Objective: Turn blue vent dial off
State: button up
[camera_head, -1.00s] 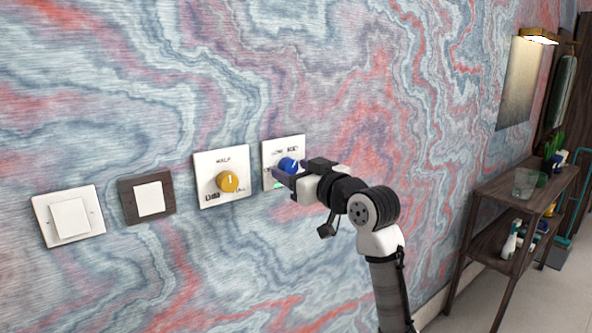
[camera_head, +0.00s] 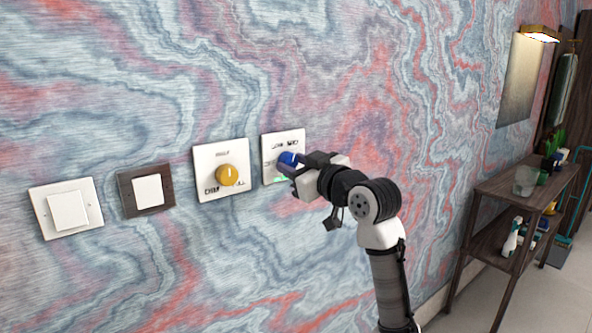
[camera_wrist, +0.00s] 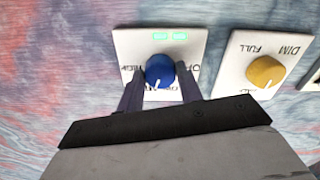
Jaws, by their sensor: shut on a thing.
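The blue vent dial (camera_head: 288,159) is a round knob on a white square plate (camera_head: 297,140), the rightmost of the wall plates. In the wrist view the dial (camera_wrist: 160,69) shows its white mark near the bottom, a little left of centre. The lettering there is upside down and partly covered; the mark points toward the lower label. Two small green lights (camera_wrist: 170,36) glow on the plate. My gripper (camera_wrist: 160,82) has one finger on each side of the dial and is shut on it. In the head view my gripper (camera_head: 288,168) partly hides the plate.
A white plate with a yellow dial (camera_head: 227,175) is close on the left. Farther left are a dark-framed switch (camera_head: 148,190) and a white switch (camera_head: 67,211). A shelf table (camera_head: 500,187) stands at the right. The wall above the plates is clear.

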jog(key=n+b, duration=0.3)
jog(key=n, duration=0.2)
jog(key=shift+f+n, duration=0.15)
jog(key=shift+n, duration=0.15)
jog(key=n+b, duration=0.2)
jog(key=n, duration=0.3)
jog(key=shift+b, duration=0.35)
jog(key=n+b, duration=0.1)
jog(key=n, duration=0.4)
jog(key=shift+n+b, duration=0.4)
jog(key=n, duration=0.2)
jog(key=n+b, duration=0.1)
jog(key=n, duration=0.2)
jog(key=shift+r+n, duration=0.2)
jog(key=shift+n, duration=0.1)
jog(key=o, duration=1)
jog(key=shift+s+d, duration=0.1)
jog(key=b+v, duration=0.1)
jog(key=v, duration=1.2)
jog(key=shift+s+d+b, duration=0.2)
jog(key=shift+s+b, duration=0.05)
jog(key=shift+b, duration=0.1)
